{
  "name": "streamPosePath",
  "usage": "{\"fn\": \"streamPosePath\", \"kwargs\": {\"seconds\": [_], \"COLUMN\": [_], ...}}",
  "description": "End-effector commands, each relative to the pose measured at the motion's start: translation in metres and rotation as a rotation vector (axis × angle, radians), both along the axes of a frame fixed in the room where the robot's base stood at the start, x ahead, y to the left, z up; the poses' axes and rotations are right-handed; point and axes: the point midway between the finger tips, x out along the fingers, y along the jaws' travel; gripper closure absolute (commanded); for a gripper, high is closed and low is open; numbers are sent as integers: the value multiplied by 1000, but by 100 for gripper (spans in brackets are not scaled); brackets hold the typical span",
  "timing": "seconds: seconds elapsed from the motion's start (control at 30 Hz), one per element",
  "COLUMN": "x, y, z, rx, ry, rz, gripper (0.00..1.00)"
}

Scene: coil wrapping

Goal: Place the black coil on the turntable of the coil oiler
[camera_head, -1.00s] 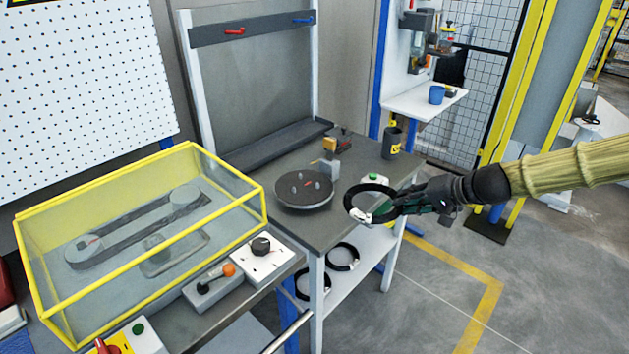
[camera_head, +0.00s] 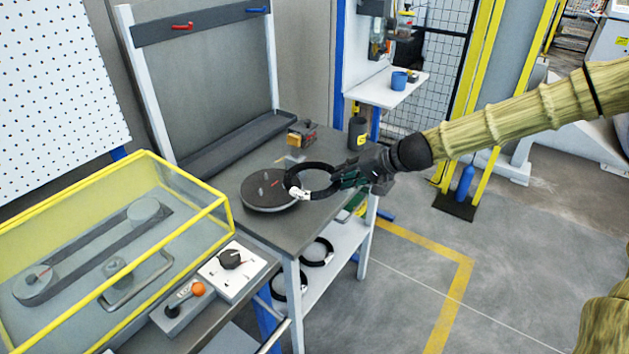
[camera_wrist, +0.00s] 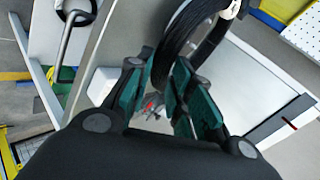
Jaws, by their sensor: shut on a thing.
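The black coil (camera_head: 309,165) is a thin ring with a white tag on its left side. My gripper (camera_head: 345,178) is shut on the coil's right side and holds it above the grey table. In the wrist view the coil (camera_wrist: 184,45) stands between the green finger pads of my gripper (camera_wrist: 172,95). The turntable (camera_head: 262,200) is a round dark disc with small pegs on the table. In the head view the coil's left part overlaps the turntable's right edge and hides some of it. The exact height of the coil above the disc is hard to tell.
A yellow-framed clear cover (camera_head: 100,235) stands at the left, with a control box (camera_head: 232,270) beside it. A small yellow and dark device (camera_head: 302,133) and a dark cup (camera_head: 358,131) stand behind. More coils (camera_head: 316,252) lie on the shelf below.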

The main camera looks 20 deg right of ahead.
Motion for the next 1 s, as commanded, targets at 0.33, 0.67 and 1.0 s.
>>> {"fn": "streamPosePath", "kwargs": {"seconds": [0.33,0.67,1.0], "x": [26,47,54], "y": [35,60,69], "z": [-3,-5,-13], "rx": [1,1,2], "ry": [1,-1,2], "rz": [3,3,0], "gripper": [100,100,100]}}
